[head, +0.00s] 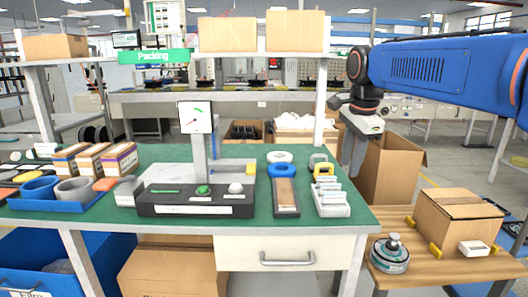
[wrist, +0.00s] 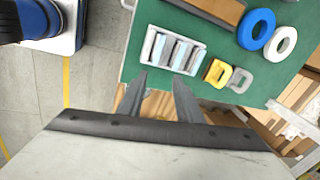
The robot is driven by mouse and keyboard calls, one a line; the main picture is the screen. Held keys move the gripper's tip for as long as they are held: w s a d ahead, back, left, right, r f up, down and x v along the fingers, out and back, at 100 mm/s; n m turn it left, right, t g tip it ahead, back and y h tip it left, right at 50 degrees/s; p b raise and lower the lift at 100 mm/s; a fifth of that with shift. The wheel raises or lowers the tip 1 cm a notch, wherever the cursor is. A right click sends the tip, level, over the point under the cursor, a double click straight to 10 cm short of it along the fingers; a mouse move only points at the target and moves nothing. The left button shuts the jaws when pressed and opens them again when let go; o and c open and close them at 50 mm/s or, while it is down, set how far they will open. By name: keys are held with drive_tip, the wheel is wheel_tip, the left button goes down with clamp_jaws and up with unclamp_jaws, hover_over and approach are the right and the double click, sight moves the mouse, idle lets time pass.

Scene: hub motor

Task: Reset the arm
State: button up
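My blue arm reaches in from the right in the head view and bends down at its wrist. My gripper (head: 351,172) hangs over the right end of the green workbench (head: 245,160). In the wrist view, the two grey fingers of my gripper (wrist: 159,80) stand apart with nothing between them. They point toward the bench edge beside a white tray of pale blocks (wrist: 172,50). That tray also shows in the head view (head: 332,201). The fingers look clear of the tray, though the exact height is hard to tell.
A yellow clamp-like part (wrist: 217,73), a blue ring (wrist: 257,29) and a white ring (wrist: 281,43) lie near the tray. A wooden side table (head: 425,268) at right bears a round hub motor (head: 389,256) and a cardboard box (head: 458,222). An open carton (head: 390,170) stands behind.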

drive_tip(key=s+d+f+n+t, duration=0.1)
drive_tip(key=s+d+f+n, duration=0.2)
drive_tip(key=s+f+n, duration=0.5)
drive_tip(key=s+d+f+n+t, duration=0.1)
drive_tip(key=s+d+f+n, duration=0.1)
drive_tip(key=s+f+n, duration=0.6)
drive_tip(key=s+f, duration=0.5)
drive_tip(key=s, duration=0.6)
drive_tip(key=shift+s+d+f, duration=0.15)
drive_tip(key=shift+d, duration=0.25)
